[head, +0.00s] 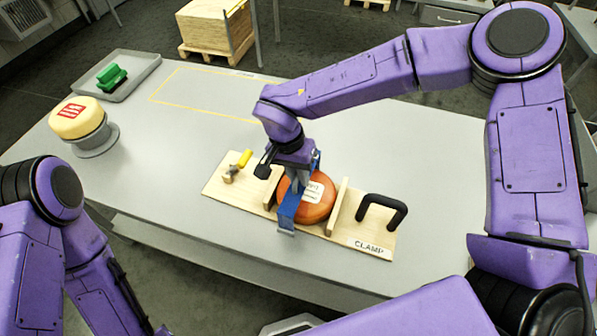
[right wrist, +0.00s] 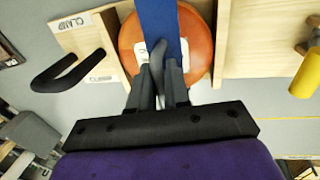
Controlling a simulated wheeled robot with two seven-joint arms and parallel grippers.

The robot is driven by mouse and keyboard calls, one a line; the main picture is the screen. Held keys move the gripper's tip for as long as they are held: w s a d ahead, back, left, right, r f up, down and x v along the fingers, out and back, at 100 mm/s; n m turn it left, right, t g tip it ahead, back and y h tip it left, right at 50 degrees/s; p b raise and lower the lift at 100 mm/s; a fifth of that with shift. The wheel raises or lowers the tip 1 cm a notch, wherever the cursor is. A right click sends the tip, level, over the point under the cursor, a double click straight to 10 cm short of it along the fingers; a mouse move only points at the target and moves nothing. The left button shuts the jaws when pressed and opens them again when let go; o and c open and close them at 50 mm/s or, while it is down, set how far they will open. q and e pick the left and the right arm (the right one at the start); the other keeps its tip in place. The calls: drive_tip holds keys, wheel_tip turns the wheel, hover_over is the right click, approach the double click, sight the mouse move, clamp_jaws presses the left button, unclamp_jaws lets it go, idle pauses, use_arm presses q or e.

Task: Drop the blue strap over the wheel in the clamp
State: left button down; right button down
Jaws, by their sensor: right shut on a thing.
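The orange cheese wheel (head: 318,204) with a white label sits between the upright boards of the wooden clamp (head: 236,189). The blue strap (head: 289,207) lies across the wheel, left of its middle in the head view, with one end reaching down at the front side. My right gripper (head: 297,182) is above the wheel, shut on the strap. In the right wrist view the strap (right wrist: 160,25) runs over the orange wheel (right wrist: 198,50) from the gripper fingers (right wrist: 158,68). Whether the strap touches the wheel all over is hidden. My left gripper is not in view.
The clamp has a black handle (head: 382,212) and a yellow-handled screw (head: 242,159). A pale yellow wheel (head: 77,117) sits on a grey stand (head: 95,144) at the left. A grey tray (head: 143,66) holds a green object (head: 111,77). The table's back right is clear.

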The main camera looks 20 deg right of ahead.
drive_tip(key=shift+f, duration=0.15)
drive_tip(key=c, duration=1)
unclamp_jaws()
drive_tip(key=shift+w+r, duration=0.1)
drive_tip(key=shift+r, duration=0.15)
wheel_tip(320, 180, up, 10)
drive_tip(key=w+a+b, duration=0.1)
drive_tip(key=b, duration=0.1)
drive_tip(key=shift+a, duration=0.35)
drive_tip(key=shift+f, duration=0.15)
